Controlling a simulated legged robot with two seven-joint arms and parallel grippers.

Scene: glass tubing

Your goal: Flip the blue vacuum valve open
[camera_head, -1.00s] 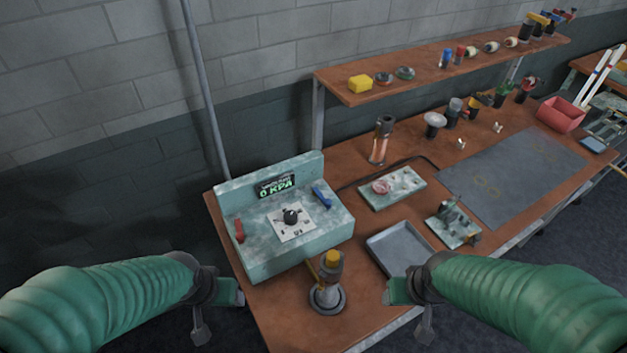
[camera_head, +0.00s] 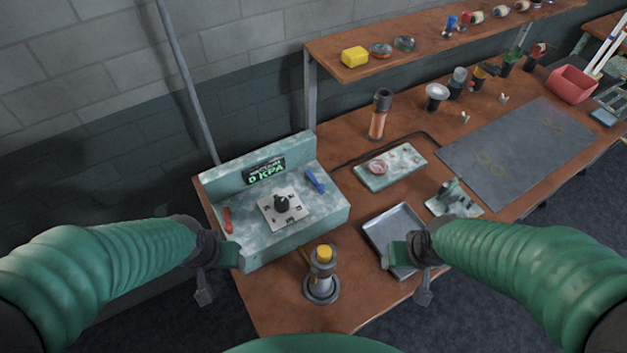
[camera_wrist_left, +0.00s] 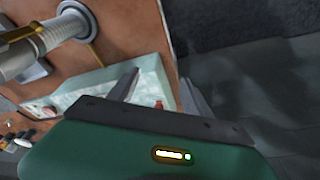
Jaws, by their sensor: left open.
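The blue valve lever (camera_head: 315,180) sits on the right part of the top of a pale mottled green vacuum box (camera_head: 300,235). A red lever (camera_head: 228,220) is on the box's left side, and a black knob (camera_head: 282,204) on a white plate is between them. The box's display (camera_head: 265,170) appears to read 0 KPA. My left gripper (camera_head: 230,256) is beside the box's front left corner, apart from the blue lever. In the left wrist view its two fingers (camera_wrist_left: 160,88) are spread and empty. My right gripper (camera_head: 396,252) is over the grey tray; its jaw state is unclear.
A metal stand with a yellow top (camera_head: 322,275) stands in front of the box. The grey tray (camera_head: 375,225) and a pale green plate (camera_head: 410,160) lie to the right. A copper-coloured torch (camera_head: 379,118) stands behind. A shelf (camera_head: 440,42) runs along the back.

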